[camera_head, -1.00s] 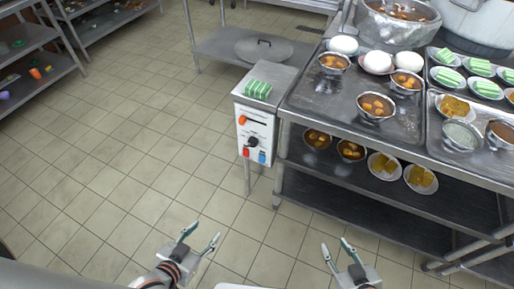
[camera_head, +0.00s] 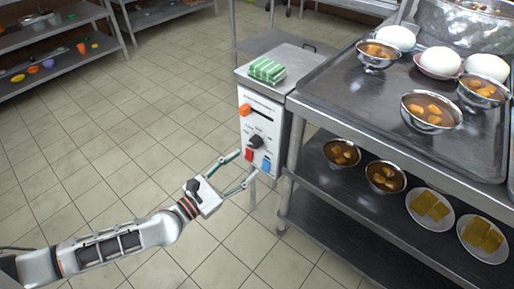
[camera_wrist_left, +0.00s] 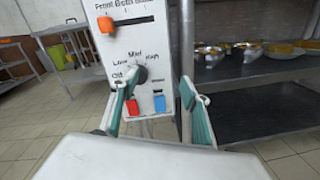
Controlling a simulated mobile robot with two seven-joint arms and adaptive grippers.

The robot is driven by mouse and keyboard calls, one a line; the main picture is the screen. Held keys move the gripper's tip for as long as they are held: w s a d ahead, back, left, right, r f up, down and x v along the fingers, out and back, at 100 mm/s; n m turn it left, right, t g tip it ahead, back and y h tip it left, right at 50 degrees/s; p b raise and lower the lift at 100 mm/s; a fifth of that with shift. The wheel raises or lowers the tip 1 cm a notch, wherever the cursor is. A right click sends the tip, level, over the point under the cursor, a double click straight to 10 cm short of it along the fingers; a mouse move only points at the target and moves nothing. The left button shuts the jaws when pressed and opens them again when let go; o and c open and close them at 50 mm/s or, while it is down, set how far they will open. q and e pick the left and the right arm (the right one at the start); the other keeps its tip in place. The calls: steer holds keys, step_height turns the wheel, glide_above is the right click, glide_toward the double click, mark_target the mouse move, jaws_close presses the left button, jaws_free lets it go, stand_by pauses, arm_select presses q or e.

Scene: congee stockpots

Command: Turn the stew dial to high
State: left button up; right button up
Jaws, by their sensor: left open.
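The stew dial is a black round knob (camera_head: 256,142) on the white front panel of a control box (camera_head: 262,121). In the left wrist view the dial (camera_wrist_left: 141,74) sits amid the labels Low, Mid and High, partly hidden by my left finger; its exact setting is hard to tell. My left gripper (camera_head: 246,163) is open and empty, in front of the panel and a little below the dial. In the left wrist view its teal-lined fingers (camera_wrist_left: 160,88) stand apart, with the dial near the left fingertip. I cannot tell whether they touch. My right gripper is out of view.
An orange slider (camera_wrist_left: 106,24) is above the dial; a red switch (camera_wrist_left: 132,107) and a blue switch (camera_wrist_left: 160,102) are below. Green-striped blocks (camera_head: 267,70) lie on the box. A steel table (camera_head: 330,100) with bowls stands close on the right. The floor at left is clear.

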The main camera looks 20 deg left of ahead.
mark_target(253, 143)
arm_select(q)
steer(key=shift+w+a+f+n+y+b, duration=0.3)
steer(key=shift+w+n, duration=0.45)
steer(key=shift+w, duration=1)
steer(key=shift+w+a+f+n+y+b, duration=0.1)
steer(key=shift+w+f+n+b, duration=0.5)
steer(key=shift+w, duration=1.2)
steer(key=shift+w+a+f+n+y, duration=0.2)
steer(key=shift+w+n, duration=0.75)
steer(key=shift+w, duration=0.8)
steer(key=c, duration=1.1)
